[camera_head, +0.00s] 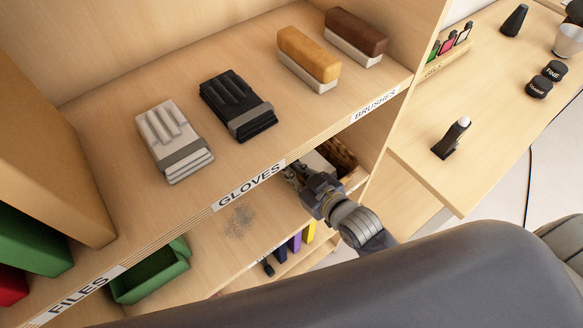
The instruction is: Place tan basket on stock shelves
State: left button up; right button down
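A brown woven basket (342,157), likely the tan basket, shows partly on the shelf level below the upper board. The board's edge and my gripper hide much of it. A pale item lies beside or in it; I cannot tell which. My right gripper (294,172) is at the front of this lower level, just under the upper board's label edge and left of the basket. Its fingertips are small and partly hidden, so I cannot tell whether they are open or touch the basket. My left gripper is not in view. The stock shelves' upper board (225,165) is wooden.
The upper board holds white gloves (172,140), black gloves (236,103) and two brushes (309,58). A green bin (150,272) stands on the lower level, with bare board right of it. A wooden table (490,110) with small props is at right.

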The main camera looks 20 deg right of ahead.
jog(key=shift+f, duration=0.25)
jog(key=shift+f, duration=0.1)
jog(key=c, duration=1.8)
grip_release()
jog(key=shift+o, duration=0.2)
jog(key=shift+s+d, duration=0.1)
jog(key=shift+s, duration=0.2)
jog(key=b+v, duration=0.2)
jog(key=v, duration=0.9)
jog(key=shift+s, duration=0.2)
